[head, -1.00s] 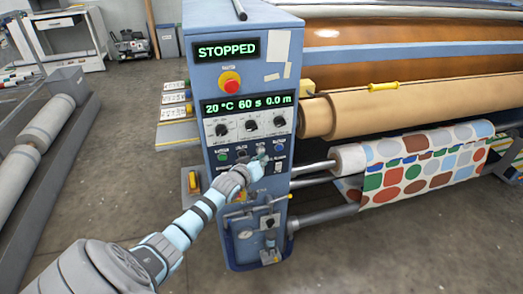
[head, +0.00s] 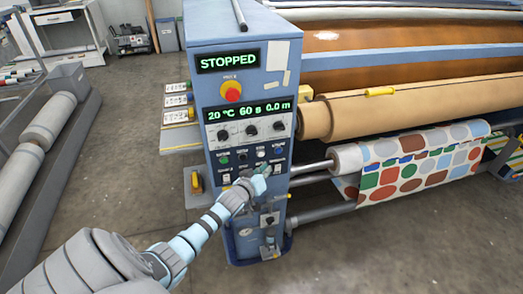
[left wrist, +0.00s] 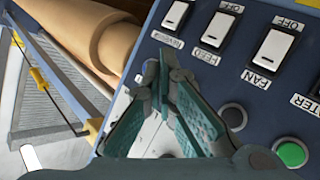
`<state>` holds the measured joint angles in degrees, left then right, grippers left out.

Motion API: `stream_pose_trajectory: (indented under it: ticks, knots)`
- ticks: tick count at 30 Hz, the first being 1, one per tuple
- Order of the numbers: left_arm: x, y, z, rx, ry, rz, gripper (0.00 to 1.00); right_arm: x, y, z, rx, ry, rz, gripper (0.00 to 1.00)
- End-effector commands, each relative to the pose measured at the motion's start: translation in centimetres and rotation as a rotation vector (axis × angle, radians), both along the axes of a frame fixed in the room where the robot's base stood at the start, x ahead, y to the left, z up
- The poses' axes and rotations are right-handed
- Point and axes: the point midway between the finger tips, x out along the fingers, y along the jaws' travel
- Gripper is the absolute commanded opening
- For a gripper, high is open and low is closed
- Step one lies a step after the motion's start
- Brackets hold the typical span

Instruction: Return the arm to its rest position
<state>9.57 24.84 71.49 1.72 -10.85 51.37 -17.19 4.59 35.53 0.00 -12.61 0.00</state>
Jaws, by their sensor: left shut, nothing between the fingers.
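My left gripper (head: 264,172) is in front of the lower part of the blue control panel (head: 214,150) in the head view. Its fingers are shut and empty. In the left wrist view the closed teal fingers (left wrist: 168,75) point toward the panel, beside the row of white rocker switches; whether they touch it I cannot tell. My left arm reaches in from the lower left, stretched out. The fan switch (left wrist: 275,50), the feed switch (left wrist: 218,30) and a green button (left wrist: 291,154) show close by. My right gripper is not in view.
The press display (head: 227,58) reads STOPPED, above a red emergency button (head: 231,92). A brown roll (head: 345,116) and a dotted fabric roll (head: 410,165) extend to the right. Grey rolls (head: 45,125) lie on a rack at left. Open floor (head: 135,150) lies between.

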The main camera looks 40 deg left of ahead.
Motion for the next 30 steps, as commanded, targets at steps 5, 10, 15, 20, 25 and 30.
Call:
stream_pose_trajectory:
  ticks: [5,10,15,20,25,30]
  knots:
    - [-0.9,-1.3,0.2,-0.001,-0.001,-0.001,0.00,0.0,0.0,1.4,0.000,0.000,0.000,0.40]
    - [-1.1,-1.6,0.0,-0.001,-0.002,0.000,0.00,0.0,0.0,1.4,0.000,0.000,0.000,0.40]
    - [-1.1,-1.6,0.0,-0.001,-0.002,0.000,0.00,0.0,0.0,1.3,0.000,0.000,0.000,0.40]
    - [-1.1,-1.5,0.0,0.000,-0.001,0.000,0.00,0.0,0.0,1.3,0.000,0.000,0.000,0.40]
    - [-1.1,-1.5,-0.1,0.069,0.015,-0.022,0.00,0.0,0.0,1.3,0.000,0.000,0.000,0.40]
    - [-5.8,-1.0,-9.4,0.376,0.312,-0.132,0.00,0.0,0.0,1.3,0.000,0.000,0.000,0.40]
